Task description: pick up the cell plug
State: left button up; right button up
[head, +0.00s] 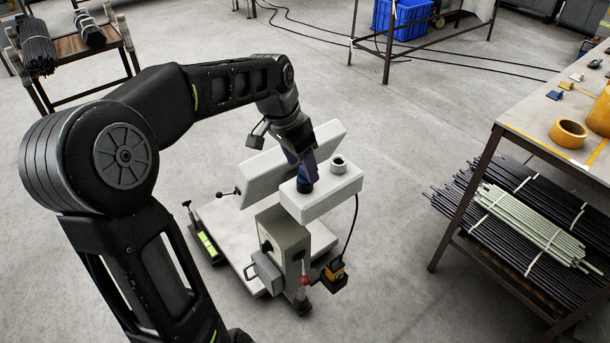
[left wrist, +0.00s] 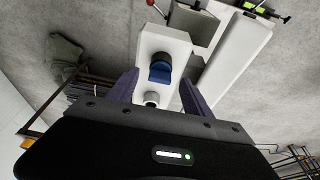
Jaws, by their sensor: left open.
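The cell plug (left wrist: 160,68) is a small blue piece standing on the white block of the machine in the left wrist view. In the head view the dark blue plug (head: 306,186) shows just below my left gripper (head: 302,168). In the left wrist view the two purple fingers of my left gripper (left wrist: 158,93) are spread apart, one to each side of the white block's near end. The plug lies beyond the fingertips, roughly in line with the gap between them. I cannot tell whether the fingers reach down to its height. My right gripper is not in view.
A grey-white socket (head: 338,164) stands on the block beside the plug. A tilted white panel (head: 292,160) rises close behind my gripper. The floor between is clear.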

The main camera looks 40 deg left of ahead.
aim_at(305, 178)
pick_arm(q)
jog(key=shift+x, duration=1.2)
jog(key=shift+c, duration=0.4)
grip_shut()
